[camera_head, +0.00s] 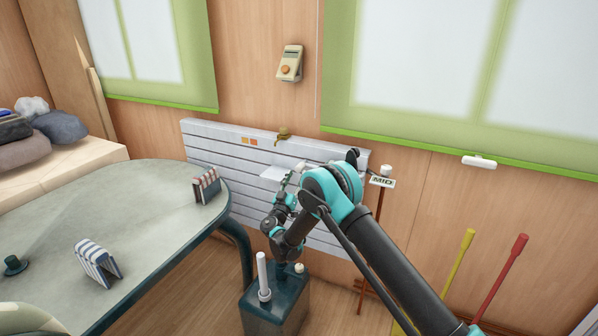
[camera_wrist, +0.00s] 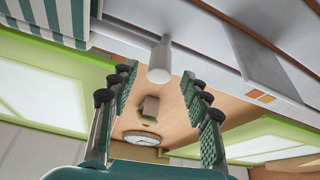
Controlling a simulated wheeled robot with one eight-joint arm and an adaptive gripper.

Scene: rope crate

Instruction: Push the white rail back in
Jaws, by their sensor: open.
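The wrist view shows a short white cylinder (camera_wrist: 159,62) with a rounded end, apparently the end of the white rail. It stands between the spread fingers of my gripper (camera_wrist: 158,90), with a gap on both sides. The fingers are open and hold nothing. In the head view my gripper (camera_head: 292,182) is small, in front of the white slatted panel (camera_head: 225,150) on the wall, partly hidden by my arm. The rail's link to the panel is mostly hidden there.
A flat white flap (camera_head: 275,173) sticks out from the panel and also shows in the wrist view (camera_wrist: 268,58). A striped cloth (camera_wrist: 50,20) is close by. A grey table (camera_head: 150,220) stands left, a dark box (camera_head: 280,310) below, and a MID sign (camera_head: 382,182) right.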

